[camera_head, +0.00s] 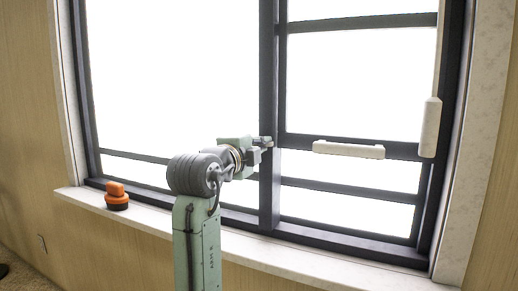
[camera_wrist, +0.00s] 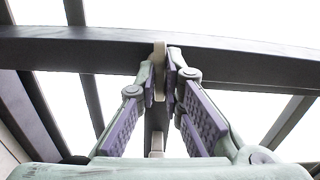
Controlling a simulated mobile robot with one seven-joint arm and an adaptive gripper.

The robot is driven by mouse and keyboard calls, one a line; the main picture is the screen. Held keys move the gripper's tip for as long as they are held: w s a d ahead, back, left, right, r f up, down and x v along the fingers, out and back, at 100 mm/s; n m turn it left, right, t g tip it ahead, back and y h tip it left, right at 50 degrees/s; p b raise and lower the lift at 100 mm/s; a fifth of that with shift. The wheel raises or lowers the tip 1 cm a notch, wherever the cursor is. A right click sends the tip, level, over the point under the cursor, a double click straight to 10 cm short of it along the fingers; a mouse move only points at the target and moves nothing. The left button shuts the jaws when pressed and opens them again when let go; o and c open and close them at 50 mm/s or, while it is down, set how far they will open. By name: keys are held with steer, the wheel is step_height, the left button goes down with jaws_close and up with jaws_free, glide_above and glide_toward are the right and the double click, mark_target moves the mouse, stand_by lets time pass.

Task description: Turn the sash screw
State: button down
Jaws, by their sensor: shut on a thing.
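My gripper (camera_head: 266,142) reaches up to the dark upright bar in the middle of the window (camera_head: 269,190). In the wrist view its two pad-lined fingers (camera_wrist: 161,72) are closed together at the tips on a narrow beige piece, which looks like the sash screw (camera_wrist: 158,58). The piece stands upright against the dark sash bar (camera_wrist: 90,50). The fingers hide its sides, and its turn angle cannot be told. In the head view my gripper hides the screw.
A pale bar handle (camera_head: 348,149) sits on the right sash rail, and a long pale fitting (camera_head: 431,128) hangs on the right frame. An orange and black object (camera_head: 116,197) stands on the left of the pale sill (camera_head: 330,266). The sill's right part is clear.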

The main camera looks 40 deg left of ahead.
steer(key=shift+r+m, duration=0.15)
steer(key=shift+m, duration=0.25)
steer(key=c, duration=1.7)
jaws_free()
steer(key=shift+a, duration=0.1)
steer(key=v, duration=1.2)
